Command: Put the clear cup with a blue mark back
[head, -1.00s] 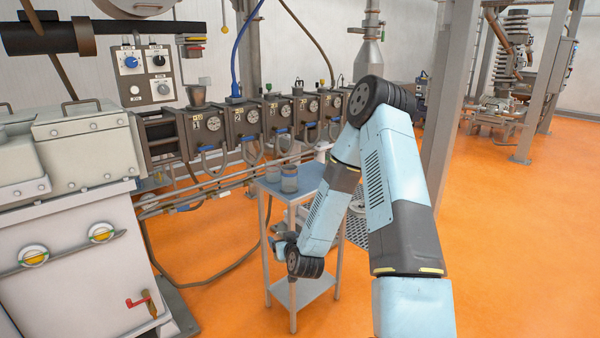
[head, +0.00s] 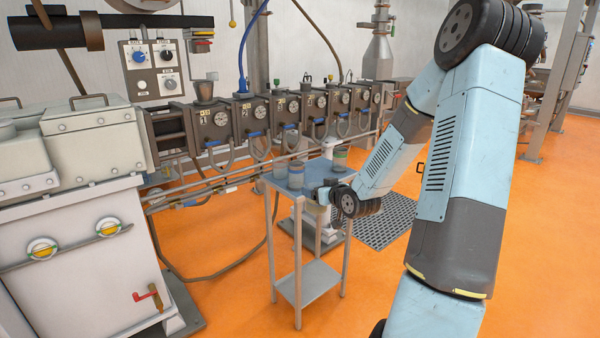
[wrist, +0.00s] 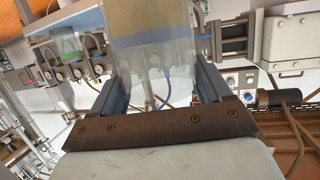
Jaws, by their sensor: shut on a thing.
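The clear cup with a blue mark (wrist: 150,60) is between the two fingers of my gripper (wrist: 150,92) in the wrist view. It has a blue band, and the fingers are shut on its sides.
A cup with a green mark (head: 340,158) is at the stand's back right; it also shows in the wrist view (wrist: 68,44). The extruder barrel (head: 270,118) with gauges and hoses runs behind the stand. Orange floor is clear in front.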

